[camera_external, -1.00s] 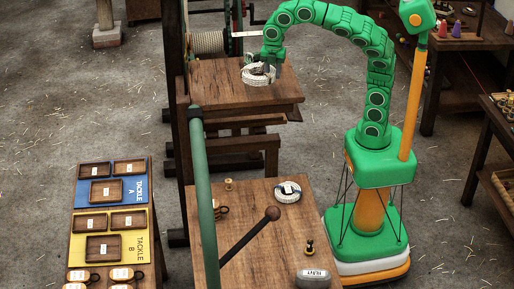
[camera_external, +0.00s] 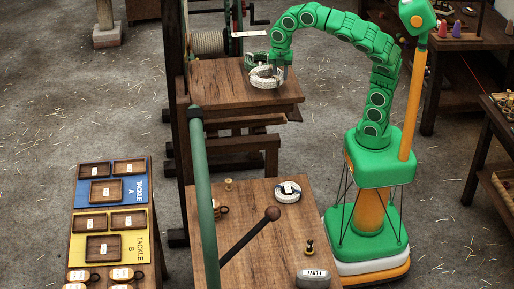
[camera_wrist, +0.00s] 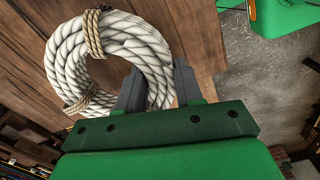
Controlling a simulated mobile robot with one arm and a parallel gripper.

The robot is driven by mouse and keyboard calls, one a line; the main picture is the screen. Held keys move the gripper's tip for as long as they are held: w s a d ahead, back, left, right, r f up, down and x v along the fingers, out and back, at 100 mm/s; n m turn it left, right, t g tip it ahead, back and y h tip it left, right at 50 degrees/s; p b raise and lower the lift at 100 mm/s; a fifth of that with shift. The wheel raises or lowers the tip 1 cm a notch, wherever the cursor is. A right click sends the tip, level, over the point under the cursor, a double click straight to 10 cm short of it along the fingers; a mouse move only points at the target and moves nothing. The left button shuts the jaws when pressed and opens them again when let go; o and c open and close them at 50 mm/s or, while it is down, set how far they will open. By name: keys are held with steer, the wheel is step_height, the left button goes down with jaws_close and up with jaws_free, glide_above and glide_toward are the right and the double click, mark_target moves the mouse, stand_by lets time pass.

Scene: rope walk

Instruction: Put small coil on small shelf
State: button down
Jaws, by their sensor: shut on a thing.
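A white rope coil (camera_external: 262,82) with tan lashings is at the upper wooden bench (camera_external: 215,88). My gripper (camera_external: 273,70) is shut on the right side of its ring. In the wrist view the coil (camera_wrist: 95,38) fills the upper left, and the dark fingers of my gripper (camera_wrist: 160,88) pinch its near right side. I cannot tell whether the coil touches the boards or hangs just above them. A second white coil (camera_external: 287,191) with a label lies flat on the nearer table. I cannot tell for sure which surface is the small shelf.
Labelled trays lie on blue and yellow panels (camera_external: 137,222) at left. A rope drum (camera_external: 208,42) stands behind the bench.

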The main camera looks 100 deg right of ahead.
steer(key=shift+f, duration=1.4)
steer(key=shift+f, duration=0.1)
steer(key=c, duration=0.7)
jaws_free()
steer(key=shift+c, duration=0.2)
step_height(320, 180, up, 12)
steer(key=shift+s+r, duration=0.1)
